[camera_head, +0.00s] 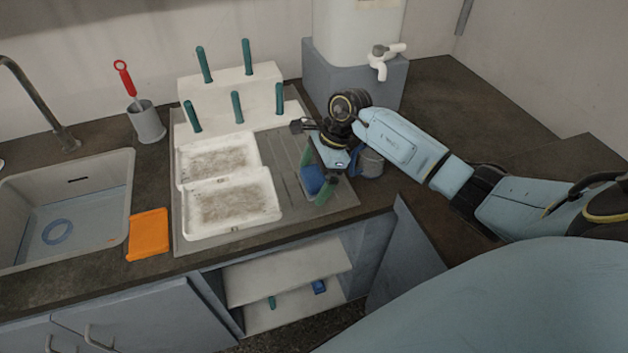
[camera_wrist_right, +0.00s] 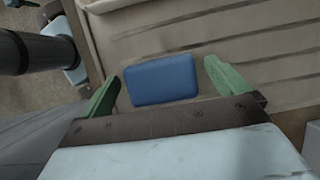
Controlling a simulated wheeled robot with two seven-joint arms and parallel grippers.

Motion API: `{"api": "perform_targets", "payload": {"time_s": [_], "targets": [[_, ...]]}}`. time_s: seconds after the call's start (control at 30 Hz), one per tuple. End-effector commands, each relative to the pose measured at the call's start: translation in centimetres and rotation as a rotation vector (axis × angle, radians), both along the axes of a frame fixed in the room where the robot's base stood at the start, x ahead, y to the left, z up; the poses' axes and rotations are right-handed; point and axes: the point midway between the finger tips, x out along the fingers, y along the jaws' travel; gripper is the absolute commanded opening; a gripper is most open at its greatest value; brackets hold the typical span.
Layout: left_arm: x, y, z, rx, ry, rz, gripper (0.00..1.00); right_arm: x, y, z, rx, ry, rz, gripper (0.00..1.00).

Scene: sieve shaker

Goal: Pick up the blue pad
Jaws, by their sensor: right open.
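The blue pad (camera_head: 313,179) lies on the grey grooved drainboard (camera_head: 281,153), right of the white trays. It also shows in the right wrist view as a flat, rounded rectangle (camera_wrist_right: 161,80). My right gripper (camera_head: 318,175) is open above the drainboard, with its green fingers on either side of the pad. In the right wrist view the pad sits between the spread fingers (camera_wrist_right: 162,80), with a gap showing at each side. I cannot tell how far the fingertips are above the drainboard. My left gripper is not in view.
Two white trays (camera_head: 229,229) with brown residue lie left of the pad. Behind them stands a white block (camera_head: 221,97) with teal pegs. A water container with a tap (camera_head: 380,62) and a grey-blue cup (camera_head: 371,163) are close to my right arm.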

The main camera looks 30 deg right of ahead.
Motion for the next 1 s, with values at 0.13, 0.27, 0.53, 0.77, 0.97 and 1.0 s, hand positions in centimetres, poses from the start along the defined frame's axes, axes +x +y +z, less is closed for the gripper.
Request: {"api": "perform_targets", "payload": {"time_s": [0.13, 0.27, 0.53, 0.77, 0.97, 1.0], "targets": [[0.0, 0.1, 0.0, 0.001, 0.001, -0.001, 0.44, 0.0, 0.1, -0.2, 0.0, -0.001, 0.0, 1.0], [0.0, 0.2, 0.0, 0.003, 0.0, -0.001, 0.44, 0.0, 0.1, -0.1, 0.0, -0.001, 0.0, 0.96], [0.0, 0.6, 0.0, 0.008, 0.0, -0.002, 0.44, 0.0, 0.0, -0.1, 0.0, -0.001, 0.0, 0.61], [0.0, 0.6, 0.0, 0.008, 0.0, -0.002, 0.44, 0.1, 0.0, -0.1, 0.0, -0.001, 0.0, 0.54], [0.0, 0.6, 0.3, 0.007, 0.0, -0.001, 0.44, 0.2, -0.1, 1.8, -0.004, -0.006, 0.0, 0.54], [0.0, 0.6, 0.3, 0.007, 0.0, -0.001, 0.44, 0.1, -0.1, 2.5, -0.002, -0.005, 0.001, 0.54]]}}
